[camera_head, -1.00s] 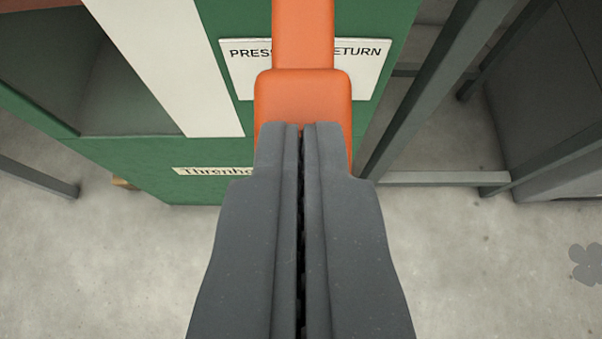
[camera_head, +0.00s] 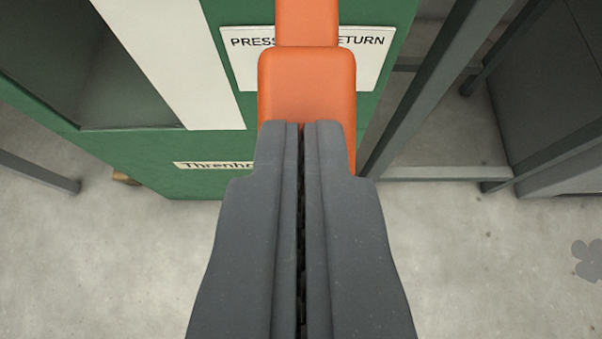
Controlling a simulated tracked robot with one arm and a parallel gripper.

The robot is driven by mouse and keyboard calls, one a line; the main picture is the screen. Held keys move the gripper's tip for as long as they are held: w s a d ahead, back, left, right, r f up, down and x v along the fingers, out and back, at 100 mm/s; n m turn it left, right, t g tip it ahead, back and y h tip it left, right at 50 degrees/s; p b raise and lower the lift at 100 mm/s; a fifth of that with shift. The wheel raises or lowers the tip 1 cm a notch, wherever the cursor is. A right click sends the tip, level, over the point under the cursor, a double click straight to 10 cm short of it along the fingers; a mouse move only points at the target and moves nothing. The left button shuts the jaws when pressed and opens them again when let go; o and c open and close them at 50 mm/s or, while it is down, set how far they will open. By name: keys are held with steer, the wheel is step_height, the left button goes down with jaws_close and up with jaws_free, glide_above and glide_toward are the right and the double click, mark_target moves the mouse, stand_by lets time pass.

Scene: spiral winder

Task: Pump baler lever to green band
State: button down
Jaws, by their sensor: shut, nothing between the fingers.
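The orange baler lever (camera_head: 307,82) stands in the upper middle of the view, a narrow bar with a wider block-shaped end. It runs up out of the top of the picture, in front of the green baler (camera_head: 150,160). My gripper (camera_head: 300,128) is shut and empty, its dark fingers pressed together. Its tips overlap the lower part of the orange end in the picture; whether they touch it I cannot tell. The fingers hide the lower middle of the orange end. No green band shows in this view.
A white label (camera_head: 370,62) reading "PRESS ... RETURN" is partly hidden behind the lever. A smaller label (camera_head: 205,166) sits lower on the baler. Grey metal frame bars (camera_head: 430,85) stand at the right.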

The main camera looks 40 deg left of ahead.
steer(key=p+v, duration=0.2)
steer(key=v, duration=1)
steer(key=shift+s+d+r, duration=0.15)
steer(key=shift+s+r, duration=0.05)
stand_by(1.0)
steer(key=w+a+r+g+h, duration=0.1)
steer(key=w+a+r, duration=0.1)
steer(key=r, duration=0.5)
steer(key=w+a+r+g+h+p, duration=0.1)
steer(key=w+a+r+g+h, duration=0.1)
steer(key=r, duration=0.6)
steer(key=shift+w+a, duration=0.2)
steer(key=shift+a, duration=0.05)
